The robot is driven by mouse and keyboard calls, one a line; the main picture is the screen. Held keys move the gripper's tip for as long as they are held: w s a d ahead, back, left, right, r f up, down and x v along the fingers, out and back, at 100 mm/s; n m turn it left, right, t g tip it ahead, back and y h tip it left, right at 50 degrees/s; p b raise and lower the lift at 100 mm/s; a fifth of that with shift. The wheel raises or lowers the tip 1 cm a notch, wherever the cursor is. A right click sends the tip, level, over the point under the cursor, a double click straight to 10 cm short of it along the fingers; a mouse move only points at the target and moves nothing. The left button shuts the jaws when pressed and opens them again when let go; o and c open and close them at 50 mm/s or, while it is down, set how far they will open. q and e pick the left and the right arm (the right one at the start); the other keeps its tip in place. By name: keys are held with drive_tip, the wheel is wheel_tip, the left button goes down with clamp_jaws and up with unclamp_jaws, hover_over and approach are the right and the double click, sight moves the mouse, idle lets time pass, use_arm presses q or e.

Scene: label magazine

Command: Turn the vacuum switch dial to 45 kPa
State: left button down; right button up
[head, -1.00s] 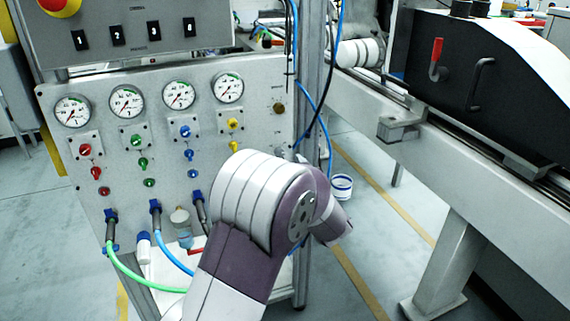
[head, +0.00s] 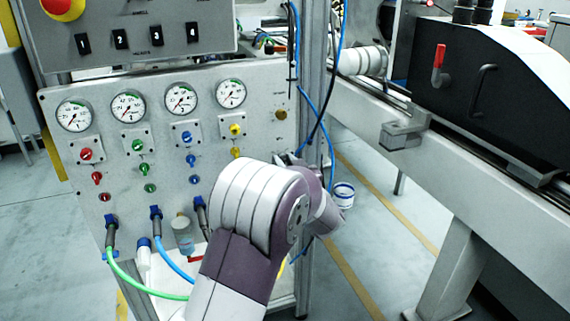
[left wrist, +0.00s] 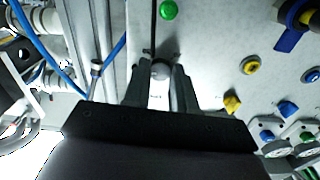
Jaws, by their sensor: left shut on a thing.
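The grey panel (head: 90,150) carries gauges and coloured knobs. In the left wrist view, a small round grey knob (left wrist: 161,69), apparently the vacuum switch dial, sits on the panel face. My left gripper (left wrist: 160,78) is shut on it, with one dark finger on each side. A pale label with tiny print shows between the fingers, but I cannot read a scale or the dial's setting. In the head view, my left wrist and forearm cover the dial and most of the gripper. My right gripper is not in view.
Yellow knobs (left wrist: 232,103) and a green button (left wrist: 168,9) sit near the gripper. Hoses, one green (head: 140,288) and one blue (head: 172,262), leave the panel's lower left. A metal post (head: 313,60) with blue tubing stands right of the panel. A rail machine (head: 490,95) stands farther right.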

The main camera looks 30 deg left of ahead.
use_arm(q)
drive_tip(key=shift+f+n+b, duration=0.1)
drive_tip(key=shift+n+b, duration=5.6)
drive_tip(key=shift+n, duration=4.6)
drive_tip(key=c, duration=0.9)
unclamp_jaws()
